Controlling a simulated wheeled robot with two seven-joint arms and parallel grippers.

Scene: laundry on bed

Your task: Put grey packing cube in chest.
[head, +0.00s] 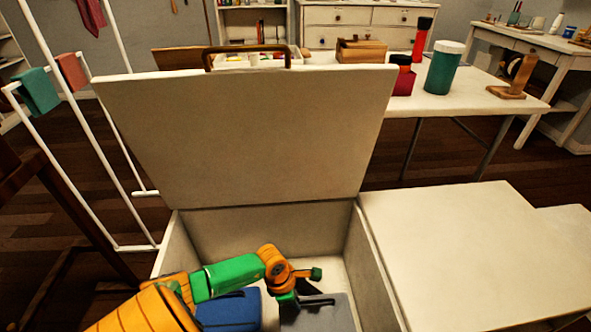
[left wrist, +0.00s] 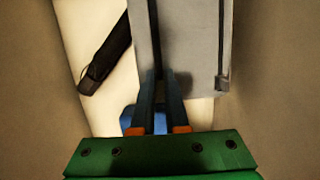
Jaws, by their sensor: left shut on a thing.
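The white chest (head: 372,268) stands open, with its lid (head: 245,135) raised at the back. My left arm reaches down inside it. My left gripper (head: 312,299) is shut on the grey packing cube (head: 322,317), which is inside the chest on the right of the floor. In the left wrist view the grey cube (left wrist: 200,45) lies beyond the narrow fingers (left wrist: 164,100), with a dark strip along its right edge. I cannot tell whether the cube rests on the chest floor. My right gripper is not in view.
A blue packing cube (head: 230,312) lies in the chest, left of the grey one. A dark strap-like thing (left wrist: 108,55) lies on the chest floor. A white surface (head: 460,250) adjoins the chest at right. Behind the lid stands a table (head: 470,97) with bottles and boxes.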

